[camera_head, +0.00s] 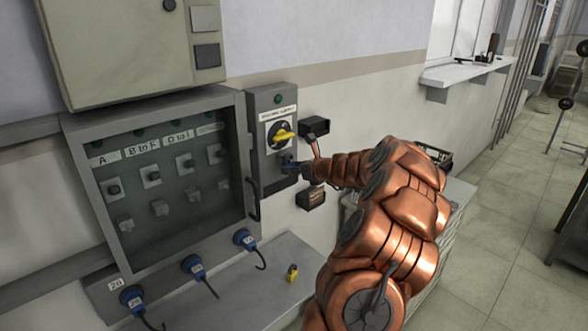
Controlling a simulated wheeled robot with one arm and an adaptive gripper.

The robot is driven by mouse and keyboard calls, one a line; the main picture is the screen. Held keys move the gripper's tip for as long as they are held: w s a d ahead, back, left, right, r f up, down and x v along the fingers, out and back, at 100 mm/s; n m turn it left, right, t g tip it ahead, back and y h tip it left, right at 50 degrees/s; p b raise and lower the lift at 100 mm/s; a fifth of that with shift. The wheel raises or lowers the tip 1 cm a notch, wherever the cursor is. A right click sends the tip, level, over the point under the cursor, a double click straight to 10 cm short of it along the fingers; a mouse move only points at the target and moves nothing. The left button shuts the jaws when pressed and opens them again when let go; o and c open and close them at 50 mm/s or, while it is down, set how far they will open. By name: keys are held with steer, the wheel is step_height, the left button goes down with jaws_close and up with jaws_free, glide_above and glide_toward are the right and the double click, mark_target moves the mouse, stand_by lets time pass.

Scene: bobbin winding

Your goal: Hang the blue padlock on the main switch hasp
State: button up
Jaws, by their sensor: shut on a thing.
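The main switch (281,133) has a yellow handle on a black dial and sits on a narrow grey box (262,99) on the wall. My copper arm reaches in from the lower right. My gripper (296,167) is at the front of this box, just below the switch. It is shut on a small blue thing, the blue padlock (289,162), which shows only in part at the fingertips. The hasp is too small and too covered to make out. I cannot tell whether the padlock's shackle is through it or touches the box.
A glass-fronted panel (160,185) with labelled switches is left of the switch box. Blue plugs (193,266) with black cables hang below it. A small yellow object (292,272) stands on the grey ledge (262,285).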

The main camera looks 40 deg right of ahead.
steer(key=shift+f, duration=0.55)
stand_by(0.9)
steer(key=o, duration=1.4)
steer(key=shift+c, duration=0.2)
steer(key=shift+s+r, duration=0.1)
steer(key=v, duration=1.1)
steer(key=shift+s, duration=0.35)
steer(key=shift+a+r, duration=0.1)
